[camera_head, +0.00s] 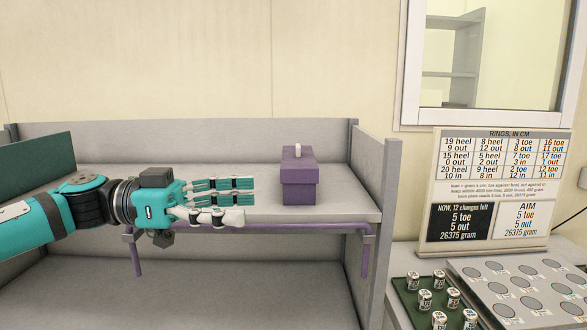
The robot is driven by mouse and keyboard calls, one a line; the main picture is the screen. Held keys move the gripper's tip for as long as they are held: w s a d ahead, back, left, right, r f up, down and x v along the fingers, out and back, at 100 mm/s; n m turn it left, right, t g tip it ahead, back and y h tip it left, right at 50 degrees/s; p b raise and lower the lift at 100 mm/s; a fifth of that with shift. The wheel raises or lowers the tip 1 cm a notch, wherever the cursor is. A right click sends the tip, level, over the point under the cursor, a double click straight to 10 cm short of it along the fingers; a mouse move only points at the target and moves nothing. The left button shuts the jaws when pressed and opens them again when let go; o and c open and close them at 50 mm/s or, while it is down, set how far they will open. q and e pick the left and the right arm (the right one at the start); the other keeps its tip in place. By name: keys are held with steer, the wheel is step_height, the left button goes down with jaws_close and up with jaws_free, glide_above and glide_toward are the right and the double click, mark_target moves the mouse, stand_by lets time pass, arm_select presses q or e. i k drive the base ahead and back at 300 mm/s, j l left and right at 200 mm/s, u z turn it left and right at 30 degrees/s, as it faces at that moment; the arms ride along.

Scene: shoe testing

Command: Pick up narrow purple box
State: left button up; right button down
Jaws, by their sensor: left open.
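The narrow purple box (300,183) stands on the upper grey shelf (345,202), close to its front edge. It is a long box with its short end toward me, and a small pale piece (297,151) shows at its far top end. My left gripper (248,203) reaches in from the left, in front of the shelf edge, with its fingers pointing right toward the box. It is open and empty, and a gap separates its fingertips from the box. My right gripper is not in view.
A purple rail (290,228) runs under the shelf's front edge. A grey side panel (375,190) stands right of the box. Further right are a sign board (497,190), a green tray (407,296) of small weights and a grey plate (480,268) with round spots. A dark green panel (38,160) is at left.

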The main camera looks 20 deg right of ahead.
mark_target(299, 170)
steer(key=i, duration=1.3)
